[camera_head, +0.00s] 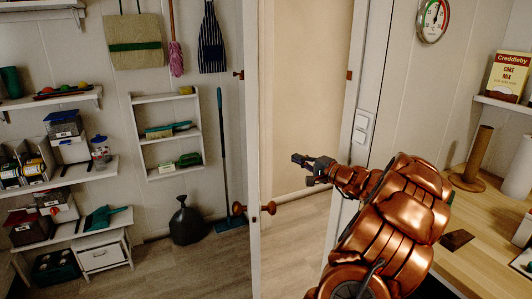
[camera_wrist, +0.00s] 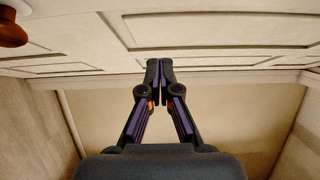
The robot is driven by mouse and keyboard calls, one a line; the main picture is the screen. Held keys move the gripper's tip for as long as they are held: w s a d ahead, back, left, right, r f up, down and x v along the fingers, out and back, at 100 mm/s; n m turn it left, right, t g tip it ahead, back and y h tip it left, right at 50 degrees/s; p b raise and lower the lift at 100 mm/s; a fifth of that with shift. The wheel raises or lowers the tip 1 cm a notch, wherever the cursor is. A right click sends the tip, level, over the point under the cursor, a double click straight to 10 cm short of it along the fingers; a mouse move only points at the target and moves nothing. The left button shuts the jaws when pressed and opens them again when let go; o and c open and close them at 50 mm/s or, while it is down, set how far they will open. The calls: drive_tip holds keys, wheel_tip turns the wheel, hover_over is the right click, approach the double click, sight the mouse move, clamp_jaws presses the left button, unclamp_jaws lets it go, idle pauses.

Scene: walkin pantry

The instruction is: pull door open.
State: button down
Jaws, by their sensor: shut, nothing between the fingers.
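The white door (camera_head: 252,120) shows nearly edge-on in the head view, standing ajar with an open gap to its right. Copper-brown round knobs stick out on both its sides, one on the left (camera_head: 238,208) and one on the right (camera_head: 271,208). In the wrist view the panelled door (camera_wrist: 215,30) spans the top, with a knob (camera_wrist: 12,28) at the upper left corner. My gripper (camera_head: 298,160) is shut and empty, right of the door edge and above the knobs. In the wrist view its fingertips (camera_wrist: 160,65) overlap the door's lower border; I cannot tell whether they touch.
The door frame (camera_head: 352,110) stands right of the gap, beside my copper arm. A wooden counter (camera_head: 485,215) with paper-roll-like cylinders is at the right. Shelves (camera_head: 70,180), a black bag (camera_head: 187,222) and a broom (camera_head: 224,150) are at the left. The floor (camera_head: 215,265) near the door is clear.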

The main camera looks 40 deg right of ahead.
drive_tip(key=w+a+p, duration=0.3)
drive_tip(key=w, duration=0.9)
drive_tip(key=shift+a, duration=0.2)
drive_tip(key=shift+w+a, duration=0.1)
